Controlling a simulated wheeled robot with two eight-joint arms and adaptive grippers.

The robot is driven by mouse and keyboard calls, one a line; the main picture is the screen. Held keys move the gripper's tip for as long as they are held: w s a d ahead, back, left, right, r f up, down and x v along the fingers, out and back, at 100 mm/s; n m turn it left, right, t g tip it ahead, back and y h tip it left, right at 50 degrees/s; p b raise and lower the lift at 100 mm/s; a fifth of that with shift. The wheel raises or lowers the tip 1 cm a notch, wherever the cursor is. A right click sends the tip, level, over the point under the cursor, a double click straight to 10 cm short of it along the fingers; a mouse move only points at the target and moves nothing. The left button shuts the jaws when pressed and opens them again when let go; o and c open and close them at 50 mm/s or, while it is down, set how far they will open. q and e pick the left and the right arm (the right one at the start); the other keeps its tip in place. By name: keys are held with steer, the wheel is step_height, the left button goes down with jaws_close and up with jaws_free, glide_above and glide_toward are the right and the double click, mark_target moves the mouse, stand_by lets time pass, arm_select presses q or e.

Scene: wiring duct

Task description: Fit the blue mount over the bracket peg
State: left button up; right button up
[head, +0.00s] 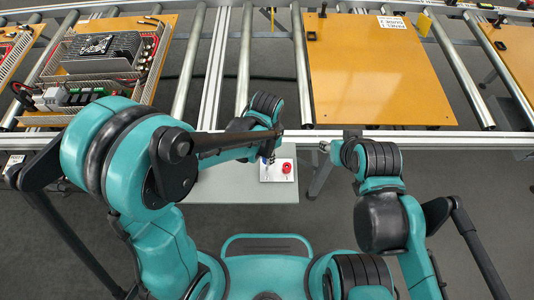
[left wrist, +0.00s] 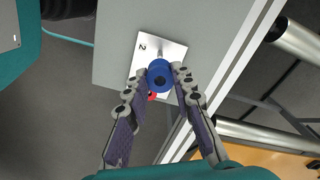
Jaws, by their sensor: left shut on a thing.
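The blue mount (left wrist: 160,77) is a short round part with a dark hole in its face. It is held between the fingertips of my left gripper (left wrist: 160,73), which is shut on it. Behind it in the left wrist view is a white plate (left wrist: 174,52) marked "2", with a thin grey peg-like part (left wrist: 159,47) just past the mount. A red part (left wrist: 152,96) on the plate is partly hidden by the mount and a finger. Whether mount and peg touch, I cannot tell. In the head view my right gripper (head: 324,147) is right of the plate; its jaws are too small to read.
The plate lies on a grey table (head: 225,185). Behind it runs a metal rail (head: 420,141) with rollers. An orange board (head: 372,75) and a board with electrical parts (head: 105,60) lie on the rollers. Much of the grey table left of the plate is bare.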

arm_select(q)
steer(key=shift+f+b, duration=1.4)
steer(key=shift+f, duration=0.5)
stand_by(0.4)
steer(key=shift+f+b, duration=1.9)
steer(key=shift+b, duration=0.05)
steer(key=o, duration=1)
steer(key=shift+c, duration=0.2)
step_height(320, 180, up, 12)
